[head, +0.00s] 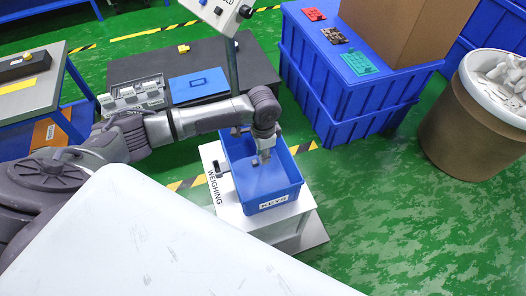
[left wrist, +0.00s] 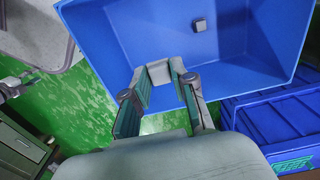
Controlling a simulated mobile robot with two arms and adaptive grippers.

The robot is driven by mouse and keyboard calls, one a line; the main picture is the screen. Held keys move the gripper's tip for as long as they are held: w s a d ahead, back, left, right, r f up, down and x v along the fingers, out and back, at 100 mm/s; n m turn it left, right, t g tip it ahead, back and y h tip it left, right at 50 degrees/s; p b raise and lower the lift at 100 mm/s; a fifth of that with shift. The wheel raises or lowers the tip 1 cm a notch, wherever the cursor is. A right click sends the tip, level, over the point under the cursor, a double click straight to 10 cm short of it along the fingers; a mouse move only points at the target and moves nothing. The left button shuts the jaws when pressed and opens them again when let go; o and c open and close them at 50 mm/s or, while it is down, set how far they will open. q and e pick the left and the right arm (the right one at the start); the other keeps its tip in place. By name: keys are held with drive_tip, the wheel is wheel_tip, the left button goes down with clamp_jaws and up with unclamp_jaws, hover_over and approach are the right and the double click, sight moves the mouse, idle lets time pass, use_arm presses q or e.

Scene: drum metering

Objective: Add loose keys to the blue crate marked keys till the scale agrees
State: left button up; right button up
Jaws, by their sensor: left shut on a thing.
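The blue crate marked KEYS (head: 262,190) stands on the scale marked WEIGHING (head: 218,192). My left gripper (head: 263,157) is over the crate's opening, pointing down. The left wrist view shows its fingertips (left wrist: 160,72) shut on a small light grey piece (left wrist: 158,72), apparently a key, at the crate's near rim in that view. One small grey key (left wrist: 200,25) lies on the crate floor. In the head view the fingers hide what they hold. A brown drum (head: 472,135) at the right is filled with pale loose pieces. My right gripper is not in view.
A display post (head: 230,62) rises behind the scale; its reading is not visible. Stacked blue crates (head: 345,105) with a cardboard box (head: 395,28) stand at the back. A blue case (head: 199,84) and a tray (head: 134,97) are at the back left. Green floor is clear towards the right.

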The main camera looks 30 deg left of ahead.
use_arm(q)
drive_tip(key=shift+f+b, duration=2.15)
drive_tip(key=shift+f, duration=3.5)
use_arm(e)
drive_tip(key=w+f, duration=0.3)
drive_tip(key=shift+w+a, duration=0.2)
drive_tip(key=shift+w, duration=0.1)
use_arm(q)
drive_tip(key=shift+f, duration=0.1)
drive_tip(key=shift+f+b, duration=0.15)
drive_tip(key=shift+b, duration=0.15)
drive_tip(key=shift+f, duration=0.1)
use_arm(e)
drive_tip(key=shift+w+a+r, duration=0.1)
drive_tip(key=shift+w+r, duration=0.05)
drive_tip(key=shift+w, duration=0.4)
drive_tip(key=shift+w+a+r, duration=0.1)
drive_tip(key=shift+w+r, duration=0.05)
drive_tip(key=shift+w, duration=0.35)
use_arm(q)
drive_tip(key=shift+f, duration=0.15)
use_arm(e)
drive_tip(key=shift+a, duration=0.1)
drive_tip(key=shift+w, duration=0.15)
